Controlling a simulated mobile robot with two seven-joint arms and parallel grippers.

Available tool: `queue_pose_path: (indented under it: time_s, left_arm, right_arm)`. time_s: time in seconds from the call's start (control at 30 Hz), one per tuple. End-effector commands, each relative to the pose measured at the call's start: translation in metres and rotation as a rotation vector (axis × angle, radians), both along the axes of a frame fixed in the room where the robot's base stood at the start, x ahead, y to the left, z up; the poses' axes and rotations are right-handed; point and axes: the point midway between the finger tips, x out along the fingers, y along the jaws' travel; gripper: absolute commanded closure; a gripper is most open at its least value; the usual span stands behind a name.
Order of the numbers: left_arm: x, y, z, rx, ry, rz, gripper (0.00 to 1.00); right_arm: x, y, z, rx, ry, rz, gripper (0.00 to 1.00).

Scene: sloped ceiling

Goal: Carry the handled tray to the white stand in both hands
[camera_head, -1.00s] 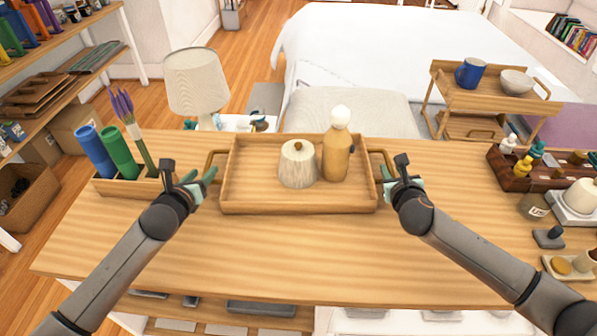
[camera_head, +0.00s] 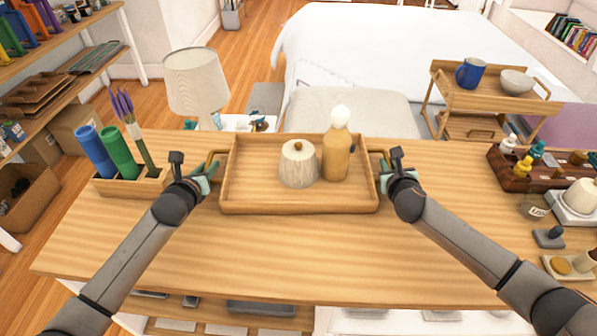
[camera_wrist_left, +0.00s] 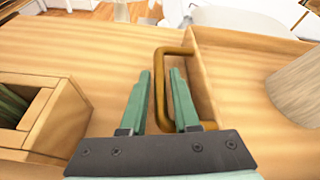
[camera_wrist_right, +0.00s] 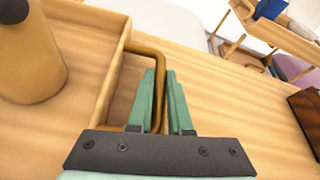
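The handled tray (camera_head: 300,208) is a wooden tray lying flat on the wooden table, with a brass handle at each end. A pale lidded jar (camera_head: 299,166) and an ochre bottle (camera_head: 337,155) with a white round top stand in it. My left gripper (camera_wrist_left: 160,80) is open, its green fingers on either side of the left handle (camera_wrist_left: 161,66). My right gripper (camera_wrist_right: 161,80) is at the right handle (camera_wrist_right: 146,50), its fingers close around the bar with a narrow gap. I cannot tell which thing is the white stand.
A holder (camera_head: 130,183) with blue and green cylinders stands left of the tray. A dark rack (camera_head: 505,172) of small bottles and other pots stand at the right. Behind the table are a lamp (camera_head: 196,82), a pale bench (camera_head: 350,108) and a wooden cart (camera_head: 490,98). The table front is clear.

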Motion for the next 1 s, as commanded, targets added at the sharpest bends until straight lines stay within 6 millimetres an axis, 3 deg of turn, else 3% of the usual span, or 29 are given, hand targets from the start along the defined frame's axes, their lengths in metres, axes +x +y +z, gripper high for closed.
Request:
queue_pose_path:
  time_s: [0.03, 0.23, 1.0]
  left_arm:
    - [-0.0001, 0.0002, -0.0001, 0.0, 0.0, 0.0, 0.77]
    - [-0.0002, 0.0002, -0.0002, 0.0, 0.0, 0.0, 1.0]
    - [-0.0002, 0.0002, -0.0004, 0.0, 0.001, 0.001, 1.0]
  right_arm:
    - [-0.0002, 0.0001, -0.0002, 0.0, 0.0, 0.0, 0.97]
    - [-0.0003, 0.0, -0.0003, 0.0, 0.001, 0.0, 1.0]
    - [-0.0006, -0.0001, -0.0009, 0.0, 0.002, 0.0, 1.0]
